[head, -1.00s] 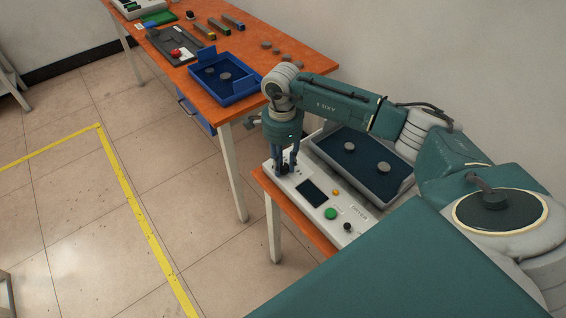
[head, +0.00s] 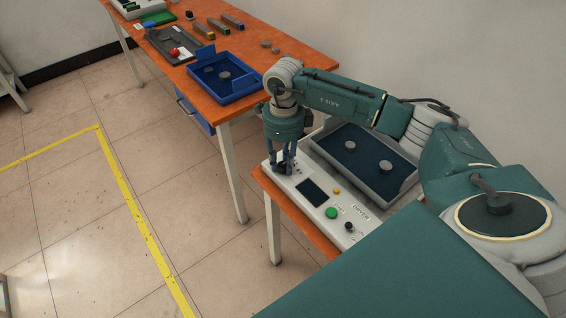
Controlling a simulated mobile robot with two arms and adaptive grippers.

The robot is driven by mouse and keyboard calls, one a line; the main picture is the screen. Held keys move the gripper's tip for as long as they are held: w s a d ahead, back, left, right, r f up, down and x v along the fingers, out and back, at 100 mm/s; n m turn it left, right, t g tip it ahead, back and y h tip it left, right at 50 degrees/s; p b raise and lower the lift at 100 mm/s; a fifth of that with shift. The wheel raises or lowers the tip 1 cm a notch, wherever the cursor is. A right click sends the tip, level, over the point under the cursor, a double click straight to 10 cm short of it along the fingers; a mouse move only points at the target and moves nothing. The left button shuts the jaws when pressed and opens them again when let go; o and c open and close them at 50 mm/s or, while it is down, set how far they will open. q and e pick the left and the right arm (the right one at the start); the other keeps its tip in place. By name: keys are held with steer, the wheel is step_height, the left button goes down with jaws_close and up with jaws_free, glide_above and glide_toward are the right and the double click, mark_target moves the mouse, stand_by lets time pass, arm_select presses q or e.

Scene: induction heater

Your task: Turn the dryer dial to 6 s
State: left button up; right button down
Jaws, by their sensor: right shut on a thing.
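The dryer (head: 318,212) is a light grey panel unit on a small orange table, with a dark screen (head: 311,192), a green button (head: 331,213), a small orange button (head: 337,191) and a black knob (head: 349,227) at its near end. My right gripper (head: 283,168) points straight down at the panel's far left end. It is shut on a dark dial (head: 281,168), which its fingers mostly hide. The dial's setting and any markings around it cannot be read. My left gripper is not in view.
A grey tray with a dark blue inside (head: 383,196) and two grey discs lies right behind the panel, under my right arm. A long orange table (head: 262,57) with a blue bin (head: 254,94) stands beyond. The floor at left is clear.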

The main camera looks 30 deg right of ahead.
mark_target(283, 163)
steer(key=shift+w+m, duration=0.1)
steer(key=shift+m, duration=0.6)
steer(key=shift+r, duration=0.1)
steer(key=c, duration=1.4)
jaws_free()
step_height(283, 163, up, 12)
steer(key=shift+d, duration=0.15)
